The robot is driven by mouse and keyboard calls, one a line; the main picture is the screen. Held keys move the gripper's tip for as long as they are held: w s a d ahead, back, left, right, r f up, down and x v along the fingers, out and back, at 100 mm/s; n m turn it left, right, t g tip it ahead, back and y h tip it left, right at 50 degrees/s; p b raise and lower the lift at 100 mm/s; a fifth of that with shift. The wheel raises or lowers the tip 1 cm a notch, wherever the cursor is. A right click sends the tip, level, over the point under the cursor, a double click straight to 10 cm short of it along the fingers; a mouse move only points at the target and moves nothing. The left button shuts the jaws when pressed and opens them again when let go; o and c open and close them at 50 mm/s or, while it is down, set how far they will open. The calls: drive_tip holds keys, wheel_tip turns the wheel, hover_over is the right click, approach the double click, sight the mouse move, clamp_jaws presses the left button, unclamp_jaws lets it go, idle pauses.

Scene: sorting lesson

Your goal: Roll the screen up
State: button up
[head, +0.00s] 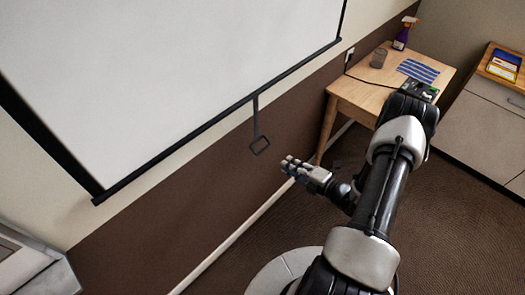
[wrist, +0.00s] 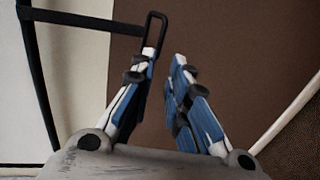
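The white projection screen (head: 170,85) hangs pulled down on the wall, with a black bar (head: 208,124) along its bottom edge. A dark strap hangs from the bar and ends in a rectangular pull handle (head: 260,145). My gripper (head: 286,166) is just right of and below the handle in the head view. In the wrist view my gripper (wrist: 164,56) has its two fingers apart with nothing between them. The handle loop (wrist: 164,22) there lies just beyond the left fingertip, which overlaps its lower end; I cannot tell whether they touch.
A wooden table (head: 350,92) at the right holds a cup (head: 379,58), a spray bottle (head: 402,36) and a blue striped sheet (head: 417,71). A cabinet (head: 485,130) stands farther right.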

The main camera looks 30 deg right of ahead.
sight(263, 150)
drive_tip(key=b+x, duration=0.2)
drive_tip(key=x, duration=1.2)
drive_tip(key=shift+w+b, duration=0.1)
drive_tip(key=shift+b, duration=0.3)
drive_tip(key=shift+c, duration=0.6)
clamp_jaws()
